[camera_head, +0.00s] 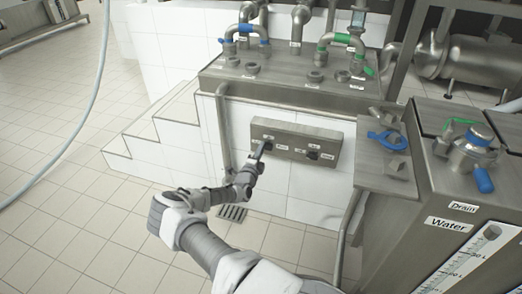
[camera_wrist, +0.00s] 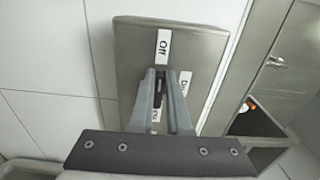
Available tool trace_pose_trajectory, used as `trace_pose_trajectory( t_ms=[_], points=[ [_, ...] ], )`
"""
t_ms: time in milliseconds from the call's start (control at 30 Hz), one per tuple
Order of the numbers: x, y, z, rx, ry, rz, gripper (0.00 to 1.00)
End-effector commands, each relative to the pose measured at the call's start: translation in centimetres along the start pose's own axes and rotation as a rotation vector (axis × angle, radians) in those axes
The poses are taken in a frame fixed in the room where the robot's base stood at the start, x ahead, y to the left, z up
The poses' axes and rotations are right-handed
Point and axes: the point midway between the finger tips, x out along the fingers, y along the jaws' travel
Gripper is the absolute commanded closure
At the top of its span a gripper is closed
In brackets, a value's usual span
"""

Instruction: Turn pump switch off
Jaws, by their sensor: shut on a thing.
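A metal switch panel (camera_head: 290,136) is fixed to the white tiled wall in the head view. It carries a dark switch at its left and another dark switch (camera_head: 313,155) at its right. My gripper (camera_head: 261,151) reaches the left switch and is shut on it. In the wrist view the panel (camera_wrist: 202,48) lies beyond my gripper (camera_wrist: 168,80), with an "Off" label (camera_wrist: 163,47) past the fingertips. The fingers hide most of the gripped switch and partly cover two other labels, so its exact position is hard to tell.
A metal top with blue-handled (camera_head: 245,28) and green-handled (camera_head: 342,38) pipes stands above the panel.

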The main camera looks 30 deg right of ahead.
Motion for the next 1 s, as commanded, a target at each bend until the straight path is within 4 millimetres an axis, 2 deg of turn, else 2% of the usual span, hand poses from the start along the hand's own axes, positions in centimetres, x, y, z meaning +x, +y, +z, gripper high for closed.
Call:
trace_pose_trajectory(
  t_ms=[33, 67, 200, 500, 633, 767, 1000],
  points=[
    [-0.1, 0.3, -0.3, -0.003, 0.004, 0.005, 1.00],
    [-0.1, 0.3, -0.3, -0.003, 0.004, 0.005, 0.80],
    [-0.1, 0.2, -0.2, -0.002, 0.003, 0.004, 0.55],
    [-0.1, 0.1, -0.1, 0.000, 0.001, 0.002, 0.55],
    [-1.1, -0.1, 0.0, 0.000, 0.001, 0.001, 0.55],
    [-3.5, -0.3, 0.0, -0.002, -0.001, 0.003, 0.55],
    [-9.4, -0.3, 0.0, -0.002, -0.001, 0.003, 0.55]
  ],
)
